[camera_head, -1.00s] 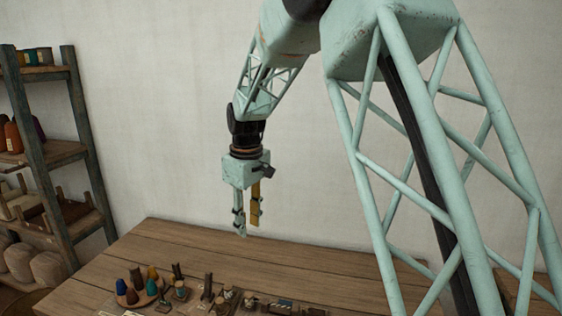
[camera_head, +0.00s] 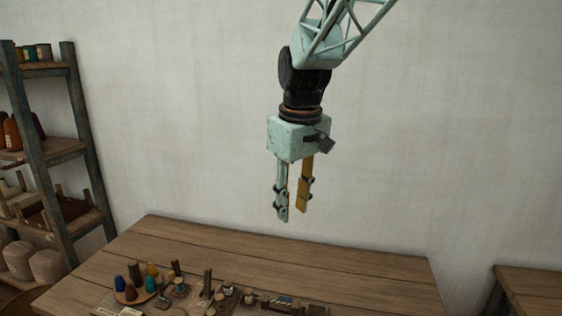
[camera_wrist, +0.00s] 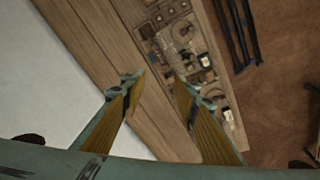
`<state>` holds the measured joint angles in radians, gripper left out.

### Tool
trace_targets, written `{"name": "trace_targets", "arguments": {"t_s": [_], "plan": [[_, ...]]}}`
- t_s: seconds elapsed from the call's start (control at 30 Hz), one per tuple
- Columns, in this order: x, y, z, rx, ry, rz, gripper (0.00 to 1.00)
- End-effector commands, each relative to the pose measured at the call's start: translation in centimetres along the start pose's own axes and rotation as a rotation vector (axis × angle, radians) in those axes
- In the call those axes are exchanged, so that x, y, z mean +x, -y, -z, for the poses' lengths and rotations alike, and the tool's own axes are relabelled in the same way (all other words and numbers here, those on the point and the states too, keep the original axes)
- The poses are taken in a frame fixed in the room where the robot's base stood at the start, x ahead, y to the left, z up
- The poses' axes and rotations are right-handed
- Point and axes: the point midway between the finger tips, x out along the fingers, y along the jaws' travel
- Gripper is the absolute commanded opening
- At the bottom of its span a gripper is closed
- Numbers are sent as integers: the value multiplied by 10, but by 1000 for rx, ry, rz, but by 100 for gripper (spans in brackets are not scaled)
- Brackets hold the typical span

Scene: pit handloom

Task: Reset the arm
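My gripper (camera_head: 291,210) hangs pointing down, high above the back of the wooden table (camera_head: 330,260) and in front of the pale wall. Its two fingers stand apart with nothing between them. In the wrist view my gripper (camera_wrist: 160,85) shows both fingers with yellowish inner faces, spread apart, and the table (camera_wrist: 90,35) lies well below them. Nothing is held or touched.
A shelf (camera_head: 85,150) with cones and yarn is at the left. Another table (camera_head: 530,285) is at the right. The air around my gripper is clear.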

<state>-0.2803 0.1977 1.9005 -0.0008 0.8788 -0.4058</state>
Motion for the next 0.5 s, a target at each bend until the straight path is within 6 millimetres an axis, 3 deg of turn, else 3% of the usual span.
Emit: {"name": "trace_targets", "arguments": {"t_s": [0.5], "plan": [[-46,2,-92,146,-33,-25,28]]}}
